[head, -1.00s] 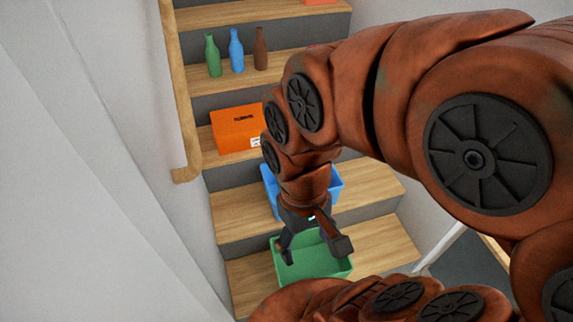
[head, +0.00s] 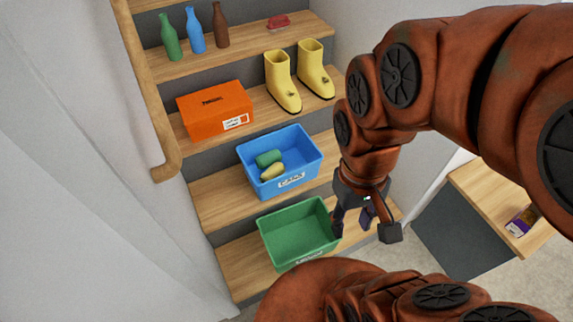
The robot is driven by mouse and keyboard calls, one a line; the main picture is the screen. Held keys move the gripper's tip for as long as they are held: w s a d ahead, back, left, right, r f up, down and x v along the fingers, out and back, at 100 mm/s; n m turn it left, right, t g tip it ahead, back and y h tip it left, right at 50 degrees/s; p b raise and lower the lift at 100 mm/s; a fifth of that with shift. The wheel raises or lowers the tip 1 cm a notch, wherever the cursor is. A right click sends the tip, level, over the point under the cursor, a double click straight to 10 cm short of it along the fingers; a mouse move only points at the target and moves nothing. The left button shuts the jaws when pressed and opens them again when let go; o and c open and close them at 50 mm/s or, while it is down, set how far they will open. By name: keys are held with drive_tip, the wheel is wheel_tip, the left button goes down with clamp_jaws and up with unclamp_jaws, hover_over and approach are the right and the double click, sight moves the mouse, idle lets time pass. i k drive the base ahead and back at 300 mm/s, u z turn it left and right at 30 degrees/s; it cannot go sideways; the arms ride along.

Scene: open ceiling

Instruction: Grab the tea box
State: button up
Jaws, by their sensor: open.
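A small purple and yellow box (head: 522,221), which looks like the tea box, lies on a low wooden-topped cabinet (head: 482,197) at the right. Its lettering is too small to read, and my arm's upper link comes close above it in the picture. My gripper (head: 364,228) hangs fingers down over the lower stairs, right of the green bin. It is open and well to the left of the box. A small dark purple patch shows between the fingers; I cannot tell what it is.
A green bin (head: 297,232) and a blue bin (head: 281,160) holding green and yellow items stand on the stairs. Above are an orange box (head: 214,108), yellow boots (head: 284,82) and three bottles (head: 195,32). A handrail (head: 145,90) runs at left.

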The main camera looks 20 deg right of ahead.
sight(522, 223)
drive_tip(key=k, duration=0.9)
drive_tip(key=u, duration=0.85)
